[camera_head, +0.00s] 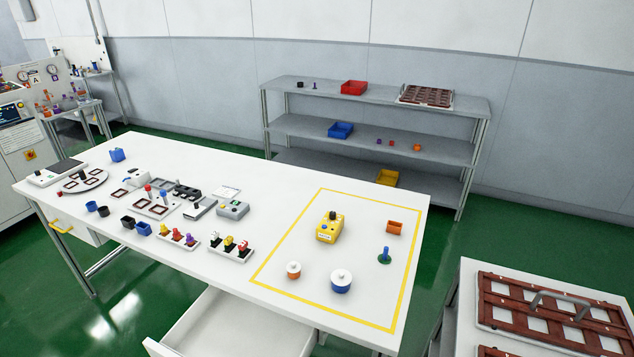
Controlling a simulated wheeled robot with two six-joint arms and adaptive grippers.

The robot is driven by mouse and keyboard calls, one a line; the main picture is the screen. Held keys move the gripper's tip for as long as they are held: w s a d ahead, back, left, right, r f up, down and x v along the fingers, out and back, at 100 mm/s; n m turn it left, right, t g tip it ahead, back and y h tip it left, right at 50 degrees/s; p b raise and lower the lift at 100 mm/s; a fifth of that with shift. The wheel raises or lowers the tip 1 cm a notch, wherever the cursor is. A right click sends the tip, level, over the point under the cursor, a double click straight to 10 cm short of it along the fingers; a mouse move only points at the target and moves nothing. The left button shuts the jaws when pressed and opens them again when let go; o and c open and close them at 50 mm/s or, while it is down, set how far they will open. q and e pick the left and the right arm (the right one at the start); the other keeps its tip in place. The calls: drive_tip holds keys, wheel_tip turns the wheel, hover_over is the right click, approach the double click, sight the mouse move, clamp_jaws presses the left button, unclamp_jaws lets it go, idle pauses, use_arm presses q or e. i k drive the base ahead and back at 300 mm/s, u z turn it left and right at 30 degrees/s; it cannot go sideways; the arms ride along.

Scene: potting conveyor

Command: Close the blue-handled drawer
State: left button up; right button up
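A white drawer (238,322) is pulled out from under the front of the white table (250,180). Its open inside looks empty where it shows. Its front and handle are cut off by the bottom edge, so I cannot see the handle's colour. Another drawer at the table's left end has a yellow handle (61,228) and looks shut. No blue handle shows. Neither of my grippers is in view.
Several small parts, fixtures and switches stand on the table's left half. A yellow-outlined area holds a yellow control box (329,227) and several small parts. A grey shelf (375,94) stands behind. A side table with a brown tray (550,311) is at right.

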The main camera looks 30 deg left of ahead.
sight(221, 322)
drive_tip(key=u, duration=1.9)
